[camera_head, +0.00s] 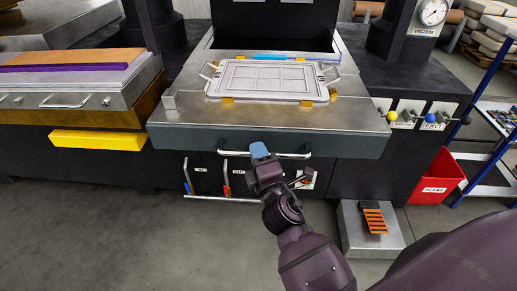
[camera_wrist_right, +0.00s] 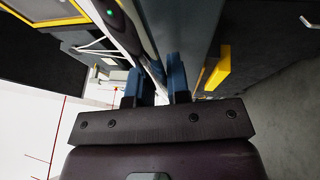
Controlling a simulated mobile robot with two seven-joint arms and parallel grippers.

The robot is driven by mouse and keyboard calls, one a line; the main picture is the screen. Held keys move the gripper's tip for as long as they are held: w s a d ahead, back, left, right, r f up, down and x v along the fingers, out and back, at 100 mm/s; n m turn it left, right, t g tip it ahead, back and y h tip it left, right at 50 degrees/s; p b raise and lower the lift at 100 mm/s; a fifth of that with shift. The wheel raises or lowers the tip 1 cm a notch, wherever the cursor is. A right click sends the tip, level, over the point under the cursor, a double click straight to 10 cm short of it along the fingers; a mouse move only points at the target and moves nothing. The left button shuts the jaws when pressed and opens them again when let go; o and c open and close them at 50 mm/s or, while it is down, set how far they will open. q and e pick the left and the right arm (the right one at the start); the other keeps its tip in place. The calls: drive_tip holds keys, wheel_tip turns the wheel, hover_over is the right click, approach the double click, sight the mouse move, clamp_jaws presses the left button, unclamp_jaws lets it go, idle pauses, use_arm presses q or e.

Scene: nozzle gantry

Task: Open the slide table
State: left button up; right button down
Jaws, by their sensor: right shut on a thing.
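The slide table (camera_head: 190,113) is a grey metal top with a dark front panel, in the middle of the head view. Its front stands forward of the dark cabinet fronts beside it. A pale bar handle (camera_head: 293,155) runs across the front panel. My right gripper (camera_head: 259,150), with blue fingertips, is shut on this handle near its middle. In the right wrist view the blue fingers (camera_wrist_right: 156,82) stand on either side of the handle bar (camera_wrist_right: 150,52). The fingertips' exact contact is partly hidden. My left gripper is not in view.
A light tray (camera_head: 270,80) with side handles lies on the table top. Below hang several levers (camera_head: 226,178). Yellow and blue knobs (camera_head: 429,117) are at right. A red scrap bin (camera_head: 436,178) and a foot pedal (camera_head: 373,220) stand at right. The floor at left is clear.

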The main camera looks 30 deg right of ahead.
idle(0.3)
drive_tip(key=c, duration=1.1)
unclamp_jaws()
drive_tip(key=shift+s, duration=0.1)
